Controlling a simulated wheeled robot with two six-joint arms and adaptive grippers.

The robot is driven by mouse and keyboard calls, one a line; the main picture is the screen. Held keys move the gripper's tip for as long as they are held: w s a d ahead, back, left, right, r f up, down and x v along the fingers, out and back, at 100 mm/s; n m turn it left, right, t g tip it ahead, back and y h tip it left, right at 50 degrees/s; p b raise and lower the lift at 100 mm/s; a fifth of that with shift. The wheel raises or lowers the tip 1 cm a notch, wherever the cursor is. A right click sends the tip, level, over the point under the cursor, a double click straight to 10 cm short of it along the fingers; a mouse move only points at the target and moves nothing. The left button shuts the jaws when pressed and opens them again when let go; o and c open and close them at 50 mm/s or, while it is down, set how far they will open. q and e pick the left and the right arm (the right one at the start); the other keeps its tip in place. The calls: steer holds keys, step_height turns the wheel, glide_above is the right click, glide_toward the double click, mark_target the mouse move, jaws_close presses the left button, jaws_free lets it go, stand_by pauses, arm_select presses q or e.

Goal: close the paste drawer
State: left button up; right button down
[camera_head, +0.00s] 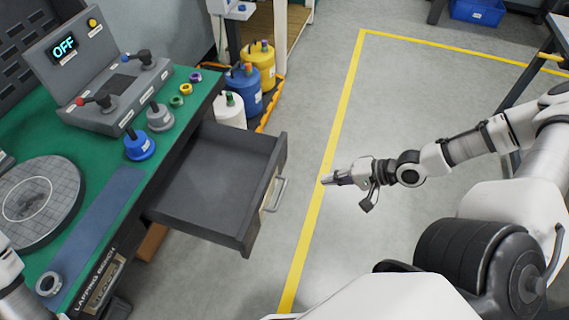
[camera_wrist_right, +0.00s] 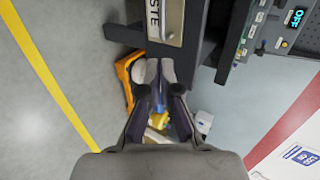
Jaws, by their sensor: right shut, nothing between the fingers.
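The paste drawer (camera_head: 215,180) is grey, pulled out from under the bench's right side, and looks empty. Its front panel carries a metal bar handle (camera_head: 276,194). In the right wrist view the drawer front (camera_wrist_right: 187,28) shows at the top, with a label plate ending in "STE". My right gripper (camera_head: 326,179) is to the right of the handle, apart from it, pointing left toward it. Its fingers (camera_wrist_right: 160,78) are shut and empty. At the lower left of the head view, part of my left arm shows, but its gripper fingers are out of the picture.
The green-topped lapping bench (camera_head: 170,108) holds a control box reading OFF (camera_head: 108,80), a round plate (camera_head: 38,203) and small weights. Blue, yellow and white containers (camera_head: 247,88) stand in an orange tray behind the drawer. The floor (camera_head: 400,100) right of the drawer is clear, with yellow lines.

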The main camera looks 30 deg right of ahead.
steer(key=b, duration=1.3)
glide_toward(274, 175)
steer(key=shift+t, duration=0.3)
steer(key=x, duration=0.4)
steer(key=f+x, duration=0.1)
steer(key=x, duration=0.1)
steer(key=shift+s+d+f, duration=0.1)
steer(key=shift+s+f, duration=0.05)
steer(key=shift+f, duration=0.05)
steer(key=shift+w+a+r+m, duration=0.1)
steer(key=shift+w+a+m, duration=0.1)
steer(key=shift+w+m, duration=0.1)
